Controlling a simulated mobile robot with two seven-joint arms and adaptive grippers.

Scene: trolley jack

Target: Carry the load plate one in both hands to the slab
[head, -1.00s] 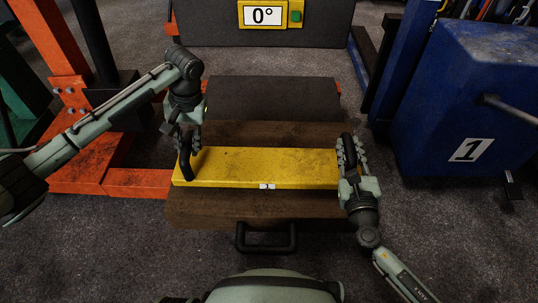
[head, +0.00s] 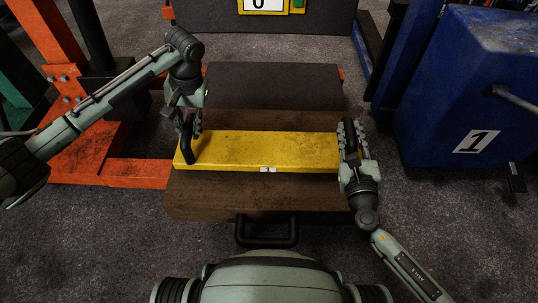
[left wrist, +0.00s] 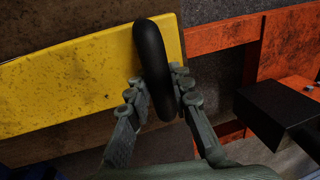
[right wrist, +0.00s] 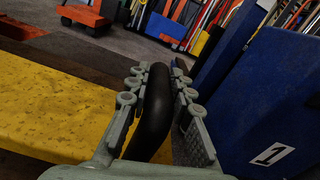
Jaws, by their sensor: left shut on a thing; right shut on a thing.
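The yellow load plate (head: 262,150) has a black loop handle at each end and a small white label on its front edge. It lies level over brown wooden boards (head: 255,193); I cannot tell if it touches them. My left gripper (head: 189,132) is shut on the left handle, and the left wrist view shows this handle (left wrist: 154,70) between the fingers. My right gripper (head: 352,146) is shut on the right handle, and the right wrist view shows it (right wrist: 152,115) between the fingers. A dark grey slab-like surface (head: 275,85) lies behind the boards.
An orange frame (head: 140,173) stands on the left. A blue block marked 1 (head: 465,90) stands close on the right. A dark panel with a yellow display (head: 265,5) is at the back. A black handle (head: 266,231) sticks out in front of the boards. Grey carpet (head: 110,240) is clear in front.

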